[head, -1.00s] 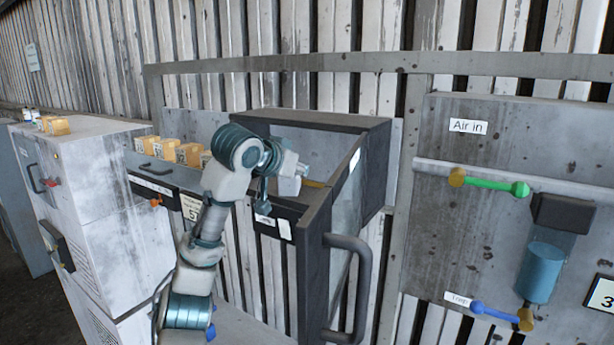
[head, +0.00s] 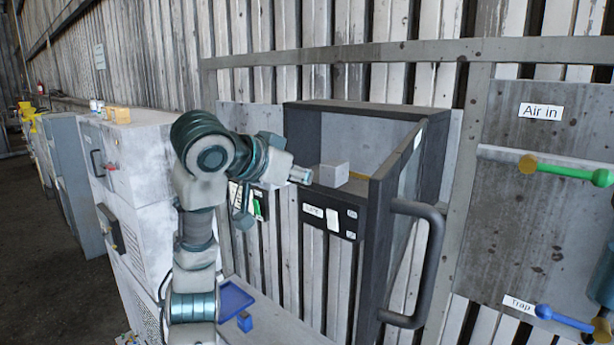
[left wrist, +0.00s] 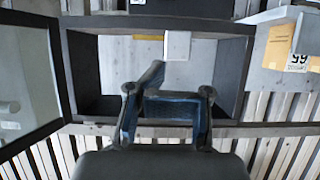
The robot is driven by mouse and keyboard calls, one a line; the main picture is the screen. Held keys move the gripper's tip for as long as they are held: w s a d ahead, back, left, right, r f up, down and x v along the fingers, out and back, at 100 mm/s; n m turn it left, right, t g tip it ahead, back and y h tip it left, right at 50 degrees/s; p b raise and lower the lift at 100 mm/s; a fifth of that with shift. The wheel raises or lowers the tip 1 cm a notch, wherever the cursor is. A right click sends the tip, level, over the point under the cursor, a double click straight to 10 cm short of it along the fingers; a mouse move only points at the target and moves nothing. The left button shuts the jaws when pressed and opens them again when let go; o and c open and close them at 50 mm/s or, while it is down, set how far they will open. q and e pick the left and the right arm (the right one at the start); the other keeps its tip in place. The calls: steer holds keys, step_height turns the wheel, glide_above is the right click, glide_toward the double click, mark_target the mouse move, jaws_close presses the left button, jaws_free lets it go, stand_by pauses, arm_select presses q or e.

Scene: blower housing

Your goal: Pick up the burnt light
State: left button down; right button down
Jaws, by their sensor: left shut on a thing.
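My left arm reaches in front of the open housing, and my left gripper (head: 300,174) points at a grey-white block (head: 334,174) on the housing floor. It is left of the block. The gripper is shut on a small, hard-to-see thing, taken as the burnt light; its shape is not clear. In the left wrist view the gripper fingers (left wrist: 168,98) stand in front of the open housing, with the white block (left wrist: 178,45) beyond them. My right gripper is not in view.
The housing door (head: 400,210) with its thick handle stands open to the right. A panel with "Air in" and "Trap" labels (head: 540,112) is farther right. A blue tray (head: 236,299) and a small blue block (head: 244,321) lie low, right of my arm.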

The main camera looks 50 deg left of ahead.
arm_select(q)
steer(key=shift+c, duration=1.9)
jaws_free()
steer(key=shift+w, duration=0.1)
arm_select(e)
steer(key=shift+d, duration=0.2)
arm_select(q)
steer(key=shift+d, duration=0.1)
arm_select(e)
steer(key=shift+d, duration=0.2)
